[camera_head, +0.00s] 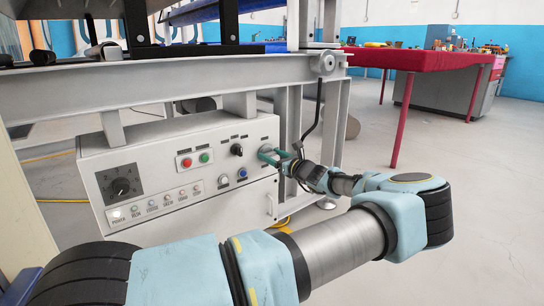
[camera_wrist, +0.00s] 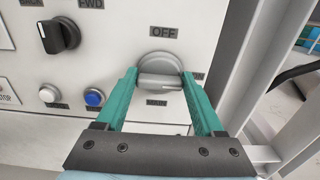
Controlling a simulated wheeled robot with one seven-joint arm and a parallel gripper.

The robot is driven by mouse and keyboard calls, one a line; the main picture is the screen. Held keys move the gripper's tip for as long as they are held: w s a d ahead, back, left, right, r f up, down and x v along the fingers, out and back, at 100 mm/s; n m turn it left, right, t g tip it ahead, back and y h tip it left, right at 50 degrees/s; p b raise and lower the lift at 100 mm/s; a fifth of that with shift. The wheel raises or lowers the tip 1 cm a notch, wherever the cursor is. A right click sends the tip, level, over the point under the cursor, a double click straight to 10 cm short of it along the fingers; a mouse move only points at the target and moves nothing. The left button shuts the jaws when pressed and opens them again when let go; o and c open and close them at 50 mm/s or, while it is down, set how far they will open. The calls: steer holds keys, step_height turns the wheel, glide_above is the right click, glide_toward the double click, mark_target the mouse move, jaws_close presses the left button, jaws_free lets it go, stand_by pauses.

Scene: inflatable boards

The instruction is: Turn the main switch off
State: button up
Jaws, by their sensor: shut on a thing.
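The main switch (camera_wrist: 160,82) is a grey round knob with a raised bar grip, on the front of a light grey control box (camera_head: 150,170). In the wrist view its bar lies roughly level, with a pale mark towards the right end. In the head view my gripper (camera_head: 272,156) is at the right end of the panel, and the fingers partly hide the knob.
A black selector knob (camera_wrist: 58,36) and white and blue buttons (camera_wrist: 94,97) are left of the switch. A metal frame post (camera_head: 292,120) stands close on the right.

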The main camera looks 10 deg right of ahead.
steer(key=shift+n+p, duration=0.3)
steer(key=shift+n, duration=0.1)
steer(key=n+p, duration=0.2)
steer(key=n, duration=0.1)
steer(key=shift+a+n, duration=0.1)
steer(key=shift+n, duration=0.2)
steer(key=n+p, duration=0.1)
steer(key=n, duration=0.3)
steer(key=shift+s+f+n, duration=0.1)
steer(key=shift+n, duration=0.2)
steer(key=shift+a+f+n+b, duration=0.15)
steer(key=shift+n+b, duration=0.1)
steer(key=shift+n, duration=2)
steer(key=shift+d+f+n+b, duration=0.1)
steer(key=shift+n+b, duration=0.1)
steer(key=shift+n, duration=2.05)
steer(key=o, duration=1.4)
steer(key=shift+r, duration=0.1)
steer(key=p+v, duration=0.2)
steer(key=v, duration=0.8)
steer(key=shift+s+p, duration=0.35)
